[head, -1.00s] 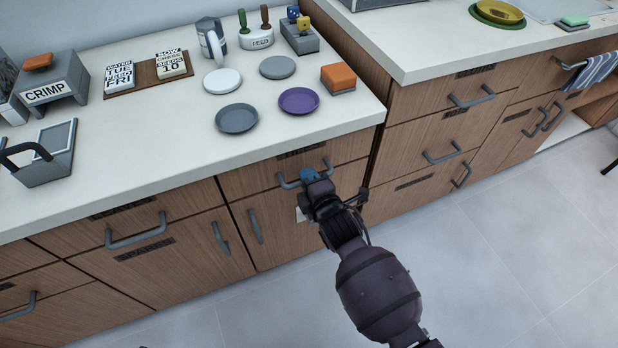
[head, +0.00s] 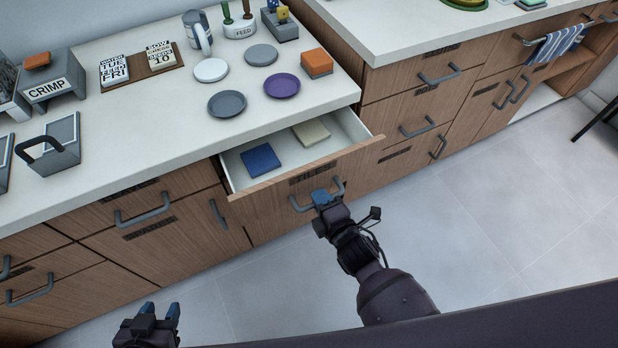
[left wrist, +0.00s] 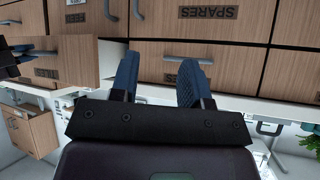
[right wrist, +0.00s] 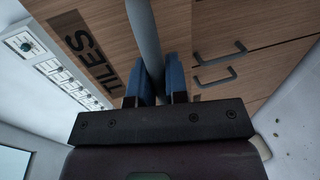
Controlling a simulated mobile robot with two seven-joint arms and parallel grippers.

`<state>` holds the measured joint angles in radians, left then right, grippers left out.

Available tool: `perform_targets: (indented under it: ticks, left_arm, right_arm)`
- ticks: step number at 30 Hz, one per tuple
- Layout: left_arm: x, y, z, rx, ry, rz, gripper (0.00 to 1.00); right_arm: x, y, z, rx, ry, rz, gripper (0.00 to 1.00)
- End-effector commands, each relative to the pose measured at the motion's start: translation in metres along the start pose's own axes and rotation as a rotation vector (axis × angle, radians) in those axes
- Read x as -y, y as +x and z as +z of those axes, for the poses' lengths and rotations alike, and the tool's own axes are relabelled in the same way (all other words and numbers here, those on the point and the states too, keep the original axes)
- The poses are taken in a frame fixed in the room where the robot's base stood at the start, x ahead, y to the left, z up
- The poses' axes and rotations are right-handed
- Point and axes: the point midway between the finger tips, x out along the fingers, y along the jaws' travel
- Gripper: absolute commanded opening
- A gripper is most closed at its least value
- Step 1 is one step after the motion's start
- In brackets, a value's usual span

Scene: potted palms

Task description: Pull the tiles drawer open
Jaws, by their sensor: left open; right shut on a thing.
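The tiles drawer (head: 290,182) stands pulled out from the cabinet in the head view. Inside it lie a blue tile (head: 261,160) and a cream tile (head: 311,133). My right gripper (head: 325,197) is shut on the drawer's grey bar handle (head: 300,206). In the right wrist view the handle (right wrist: 147,40) runs between the fingers, beside the TILES label (right wrist: 90,50). My left gripper (head: 160,318) is open and empty at the bottom left of the head view, apart from the cabinets. Its blue fingers (left wrist: 157,78) are spread in the left wrist view.
The counter (head: 160,120) above holds several plates, a purple one (head: 282,86) among them, an orange-topped block (head: 316,63) and a grey caddy (head: 55,148). Other closed drawers with bar handles (head: 142,216) flank the open one. The floor (head: 480,230) to the right is clear.

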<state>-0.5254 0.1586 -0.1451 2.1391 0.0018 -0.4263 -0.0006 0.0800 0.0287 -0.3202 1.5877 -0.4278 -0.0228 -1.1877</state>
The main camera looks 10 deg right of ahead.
Motion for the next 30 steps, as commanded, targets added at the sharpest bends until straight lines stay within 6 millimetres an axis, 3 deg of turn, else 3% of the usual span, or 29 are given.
perform_targets:
  ticks: [1, 6, 15, 22, 30]
  left_arm:
    - [0.0, -0.003, -0.01, -0.017, -0.003, -0.002, 0.43]
    - [0.001, -0.009, -0.023, -0.035, -0.01, -0.007, 0.43]
    - [0.002, -0.019, -0.028, -0.038, -0.018, -0.013, 0.43]
    - [0.003, -0.02, -0.03, -0.04, -0.017, -0.014, 0.43]
    - [0.005, -0.022, -0.031, -0.042, -0.01, -0.015, 0.43]
  right_arm:
    - [-0.003, -0.015, 0.002, 0.003, -0.003, 0.005, 0.0]
    - [0.008, -0.061, 0.001, 0.003, -0.002, 0.003, 0.0]
    - [0.026, -0.136, 0.001, 0.002, -0.001, 0.001, 0.0]
    - [0.035, -0.174, 0.0, 0.001, 0.0, 0.002, 0.0]
    - [0.04, -0.194, 0.0, 0.001, 0.0, 0.002, 0.0]
